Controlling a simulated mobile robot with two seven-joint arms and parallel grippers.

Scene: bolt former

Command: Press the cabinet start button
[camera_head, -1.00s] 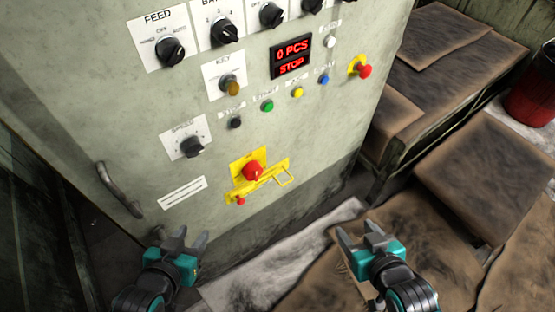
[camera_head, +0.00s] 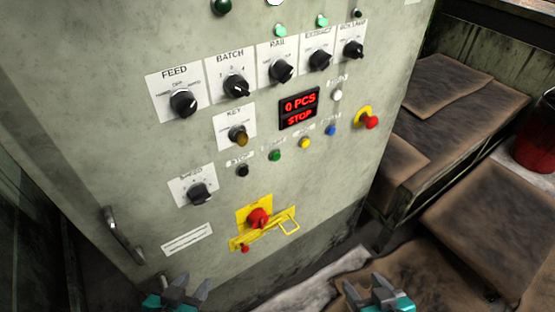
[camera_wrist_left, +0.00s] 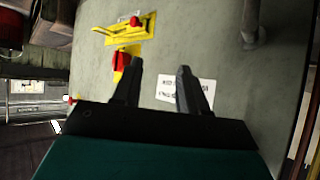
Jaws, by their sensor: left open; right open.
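The grey cabinet (camera_head: 330,185) carries a control panel. A green button (camera_head: 274,155) sits in its row of small buttons, between a black button (camera_head: 242,171) and a yellow button (camera_head: 305,143); the label above the green one is blurred. A red display (camera_head: 299,108) reads 0 PCS and STOP. My left gripper (camera_head: 182,286) is open and empty, low in the head view, below the panel's controls. In the left wrist view its open fingers (camera_wrist_left: 160,72) have a white label (camera_wrist_left: 185,92) behind them. My right gripper (camera_head: 378,287) is open and empty at lower right, apart from the buttons.
A red knob on a yellow plate with a yellow latch (camera_head: 277,227) sits below the button row. A red emergency-type knob (camera_head: 371,122) is at the panel's right. A door handle (camera_head: 122,236) juts out at left. Brown-covered benches (camera_head: 440,120) stand at right.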

